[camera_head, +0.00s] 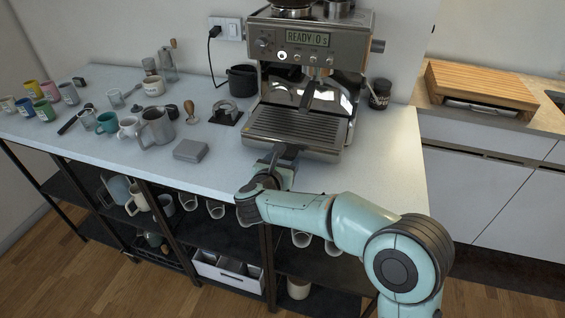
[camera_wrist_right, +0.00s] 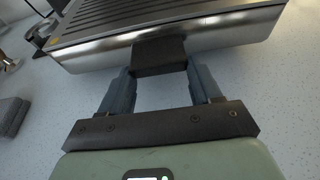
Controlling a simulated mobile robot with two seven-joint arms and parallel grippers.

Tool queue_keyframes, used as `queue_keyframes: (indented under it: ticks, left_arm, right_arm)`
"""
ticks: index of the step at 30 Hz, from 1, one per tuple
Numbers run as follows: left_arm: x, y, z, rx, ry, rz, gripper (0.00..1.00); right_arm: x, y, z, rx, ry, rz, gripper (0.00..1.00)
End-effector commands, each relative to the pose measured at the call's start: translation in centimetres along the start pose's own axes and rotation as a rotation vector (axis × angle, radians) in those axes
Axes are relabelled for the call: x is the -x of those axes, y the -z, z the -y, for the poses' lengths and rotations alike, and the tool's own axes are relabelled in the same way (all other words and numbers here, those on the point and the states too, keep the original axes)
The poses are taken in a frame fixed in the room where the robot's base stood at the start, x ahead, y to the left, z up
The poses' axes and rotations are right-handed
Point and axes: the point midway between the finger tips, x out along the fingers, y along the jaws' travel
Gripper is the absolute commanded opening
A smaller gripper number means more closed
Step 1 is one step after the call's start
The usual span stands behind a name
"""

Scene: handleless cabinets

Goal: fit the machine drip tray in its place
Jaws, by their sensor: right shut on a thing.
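The drip tray (camera_head: 296,128) is a silver tray with a dark slatted top, at the foot of the espresso machine (camera_head: 312,55). In the right wrist view the drip tray (camera_wrist_right: 215,30) fills the top, with a shiny metal front and a dark block-like tab (camera_wrist_right: 160,56). My right gripper (camera_head: 279,152) reaches the tray's front from the counter's front edge. In the wrist view its fingers (camera_wrist_right: 160,82) are shut on the tab, one on each side. The tray's back lies under the machine, and I cannot tell whether it sits fully home. My left gripper is not in view.
A grey box (camera_head: 191,150), a tamper (camera_head: 190,112) and a black stand (camera_head: 224,113) lie left of the machine. A steel pitcher (camera_head: 157,128) and several mugs stand farther left. A dark jar (camera_head: 380,93) stands right. The counter's right front is clear.

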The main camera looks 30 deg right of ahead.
Motion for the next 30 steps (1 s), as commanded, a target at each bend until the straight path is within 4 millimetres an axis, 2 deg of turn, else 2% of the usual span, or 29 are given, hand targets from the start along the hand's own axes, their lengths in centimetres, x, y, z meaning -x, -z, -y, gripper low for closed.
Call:
queue_keyframes:
  ticks: [30]
  left_arm:
    - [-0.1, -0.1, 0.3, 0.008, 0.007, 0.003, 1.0]
  right_arm:
    - [-5.0, -1.7, 0.1, -0.001, 0.002, 0.005, 0.0]
